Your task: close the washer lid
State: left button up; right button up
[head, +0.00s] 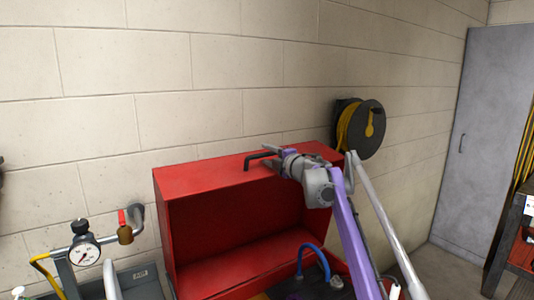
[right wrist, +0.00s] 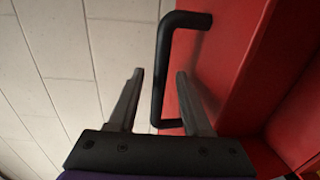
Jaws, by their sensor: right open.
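The red washer lid (head: 180,180) stands raised and open above the red washer, against the block wall. A black bar handle (head: 262,157) sticks out from its top edge. My right gripper (head: 284,155) is at the lid's top edge, beside the handle. In the right wrist view the open right gripper (right wrist: 160,73) has one finger on each side of the handle (right wrist: 160,65), with visible gaps; whether either finger touches it is unclear. The red lid (right wrist: 235,70) fills the right of that view. My left gripper is not in view.
A blue hose (head: 312,250) rises at the washer's front right. A pressure gauge (head: 84,253) with a red-handled valve (head: 124,232) stands at left. A yellow cord reel (head: 362,127) hangs on the wall behind my right arm. A grey cabinet (head: 483,140) stands far right.

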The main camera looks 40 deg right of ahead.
jog(key=shift+w, duration=0.3)
grip_shut()
dwell(1.3)
